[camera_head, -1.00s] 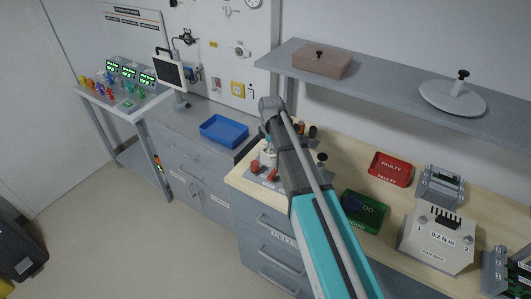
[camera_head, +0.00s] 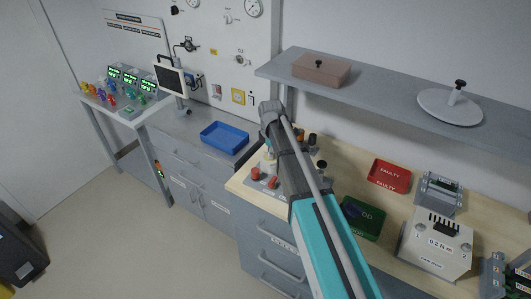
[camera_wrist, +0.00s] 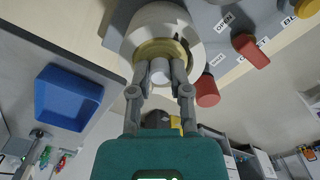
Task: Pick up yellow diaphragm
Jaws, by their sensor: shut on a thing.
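The yellow diaphragm (camera_wrist: 152,50) shows in the wrist view as a yellow ring inside a round white housing (camera_wrist: 150,20), with a pale round stub (camera_wrist: 160,71) at its middle. My gripper (camera_wrist: 161,78) has its two fingers closed on either side of that stub. The diaphragm looks still within the housing; whether there is a gap between them I cannot tell. In the head view my arm hides the fingers and the diaphragm.
Red knobs (camera_wrist: 207,92) sit close beside the housing, on a panel marked OPEN. A blue tray (camera_head: 224,137) lies to the left. A red FAULTY tray (camera_head: 389,176) and a green tray (camera_head: 361,218) lie to the right. A grey shelf (camera_head: 390,88) overhangs the bench.

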